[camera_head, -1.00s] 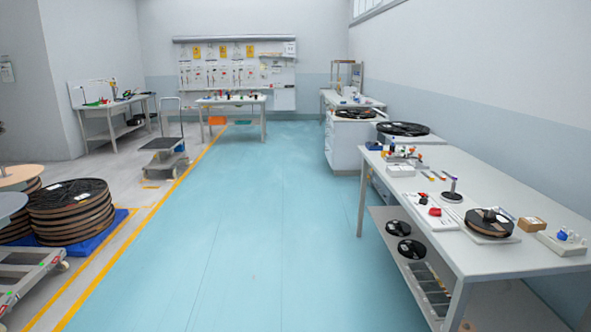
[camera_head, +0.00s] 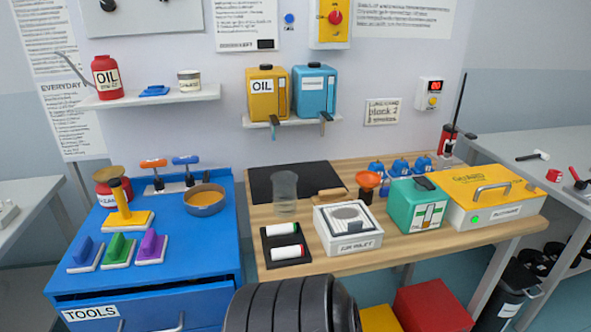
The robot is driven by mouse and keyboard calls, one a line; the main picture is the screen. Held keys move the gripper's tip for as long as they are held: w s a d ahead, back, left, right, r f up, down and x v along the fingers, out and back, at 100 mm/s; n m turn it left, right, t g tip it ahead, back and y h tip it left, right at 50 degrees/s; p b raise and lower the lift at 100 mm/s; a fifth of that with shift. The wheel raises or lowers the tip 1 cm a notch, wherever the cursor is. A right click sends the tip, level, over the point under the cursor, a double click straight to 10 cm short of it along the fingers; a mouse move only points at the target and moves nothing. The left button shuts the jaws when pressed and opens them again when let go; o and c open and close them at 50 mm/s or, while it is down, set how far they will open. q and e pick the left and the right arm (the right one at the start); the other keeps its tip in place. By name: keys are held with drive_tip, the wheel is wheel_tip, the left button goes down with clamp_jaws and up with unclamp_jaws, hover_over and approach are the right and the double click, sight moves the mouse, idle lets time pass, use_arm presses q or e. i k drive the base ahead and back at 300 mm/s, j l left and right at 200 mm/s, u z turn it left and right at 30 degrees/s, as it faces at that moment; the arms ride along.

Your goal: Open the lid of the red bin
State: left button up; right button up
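A red box-shaped bin (camera_head: 432,306) stands low in front of the wooden-topped bench, at the bottom edge of the head view. Its flat red top looks closed. Its lower part is cut off by the picture edge. Neither of my grippers shows in the head view, so their distance from the bin cannot be seen.
A yellow bin (camera_head: 380,319) stands left of the red one. A black ribbed cylinder (camera_head: 290,306) fills the bottom middle. A blue tool cabinet (camera_head: 150,262) stands left. The wooden bench (camera_head: 300,262) holds several items. A dark container (camera_head: 507,292) stands at right.

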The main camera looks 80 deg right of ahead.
sight(433, 308)
drive_tip(key=z, duration=4.15)
drive_tip(key=i+l+u, duration=0.15)
drive_tip(key=l, duration=0.2)
drive_tip(key=l+u, duration=0.2)
drive_tip(key=l, duration=0.15)
